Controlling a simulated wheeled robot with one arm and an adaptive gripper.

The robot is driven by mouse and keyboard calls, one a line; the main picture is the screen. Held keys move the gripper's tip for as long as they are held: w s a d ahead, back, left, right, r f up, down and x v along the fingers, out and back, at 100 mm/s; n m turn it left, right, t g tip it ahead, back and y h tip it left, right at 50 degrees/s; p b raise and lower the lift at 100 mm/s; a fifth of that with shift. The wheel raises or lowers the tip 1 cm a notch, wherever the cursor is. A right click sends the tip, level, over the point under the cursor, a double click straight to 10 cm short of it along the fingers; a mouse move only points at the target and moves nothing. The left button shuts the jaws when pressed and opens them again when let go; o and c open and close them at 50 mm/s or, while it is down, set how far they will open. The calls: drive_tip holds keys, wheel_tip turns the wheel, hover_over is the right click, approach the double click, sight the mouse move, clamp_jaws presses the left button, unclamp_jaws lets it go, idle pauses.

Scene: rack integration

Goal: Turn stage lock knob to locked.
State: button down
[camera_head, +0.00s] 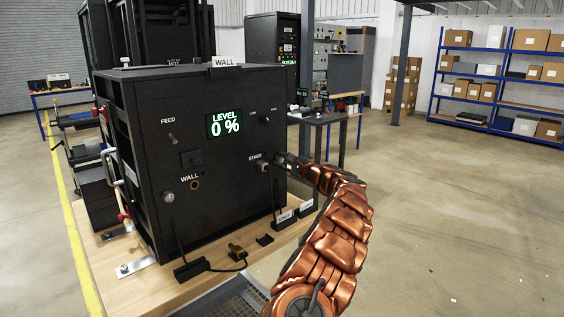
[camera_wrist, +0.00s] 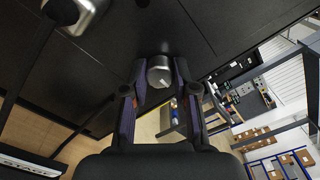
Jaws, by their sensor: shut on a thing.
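The black rack cabinet (camera_head: 225,215) stands on a wooden bench. Its front carries the STAGE label (camera_head: 255,156), with a plug and cable (camera_head: 262,166) just below it. My gripper (camera_head: 281,160) is at the panel's right edge, right of that plug. In the wrist view, my gripper (camera_wrist: 160,78) has its two fingers on either side of a short silver round knob (camera_wrist: 159,67) and is shut on it. The knob's marking and its locked or unlocked side cannot be read. In the head view my gripper hides the knob.
A silver plug body (camera_wrist: 75,12) sits near the knob at the wrist view's upper left. The display (camera_head: 226,123) reads LEVEL 0 %. A loose cable end (camera_head: 237,250) and a black block (camera_head: 190,269) lie on the bench (camera_head: 155,290). Open floor lies to the right.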

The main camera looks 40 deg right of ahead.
drive_tip(key=c, duration=0.9)
unclamp_jaws()
drive_tip(key=shift+s, duration=0.1)
drive_tip(key=s, duration=1.1)
drive_tip(key=shift+s+a, duration=0.15)
drive_tip(key=shift+s, duration=0.25)
